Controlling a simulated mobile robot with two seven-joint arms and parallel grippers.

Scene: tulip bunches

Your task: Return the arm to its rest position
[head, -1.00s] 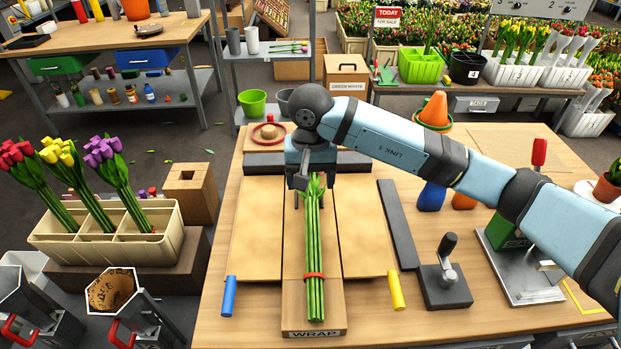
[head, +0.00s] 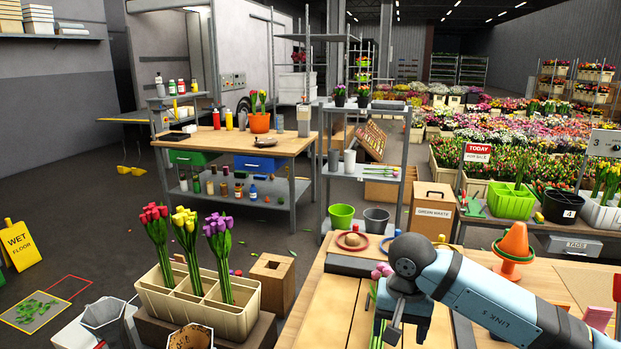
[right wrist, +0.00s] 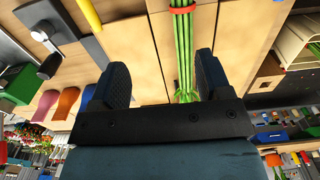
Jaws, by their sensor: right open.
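My right arm comes in from the right in the head view, and its gripper (head: 398,318) hangs over the wooden wrapping board near the bottom edge. Pink tulip heads (head: 381,270) and a little green stem show beside it; the rest of this bunch is hidden or out of frame. In the right wrist view my right gripper (right wrist: 162,75) is open, its two dark fingers well apart. The bunch's green stems (right wrist: 182,45) with a red band (right wrist: 181,8) lie on the board, close to the right-hand finger. I cannot tell whether they touch.
A cream crate (head: 170,300) with red, yellow and purple tulip bunches stands left of the workbench. A wooden block with a hole (head: 272,283) is beside it. An orange cone (head: 514,245) stands behind my arm. A lever tool (right wrist: 50,60) shows in the wrist view.

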